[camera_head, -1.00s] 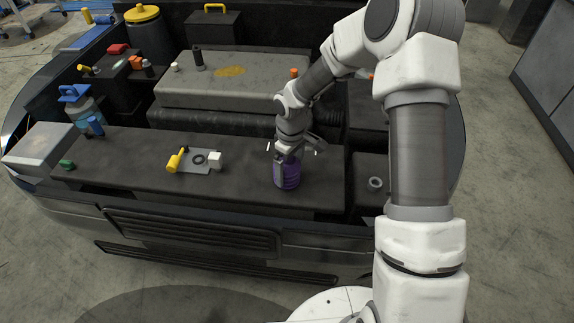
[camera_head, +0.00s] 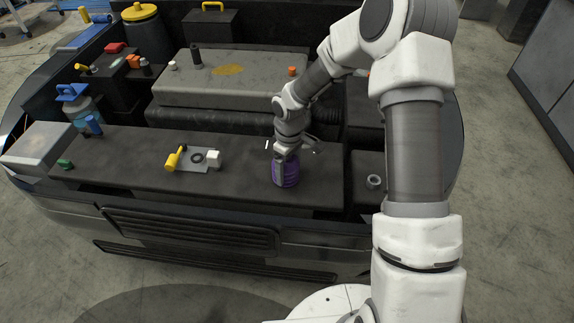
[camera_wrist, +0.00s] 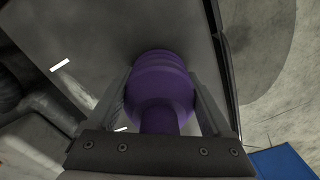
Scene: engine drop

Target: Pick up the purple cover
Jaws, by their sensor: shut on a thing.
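The purple cover (camera_head: 287,174) is a ribbed, rounded cylinder standing upright on the dark front panel of the engine bay. It also shows in the wrist view (camera_wrist: 162,88), between the two fingers, with a narrower neck toward the palm. My gripper (camera_head: 284,164) reaches down over it from above, fingers on either side. In the wrist view my gripper (camera_wrist: 165,100) is shut on the purple cover. The cover's base appears to be at the panel surface; whether it touches cannot be told.
A grey plate (camera_head: 196,160) with a yellow handle (camera_head: 174,160) and a white block (camera_head: 213,159) lies left of the cover. A metal ring (camera_head: 374,181) sits to the right. A grey engine cover (camera_head: 235,78) stands behind. The front panel's edge is close in front.

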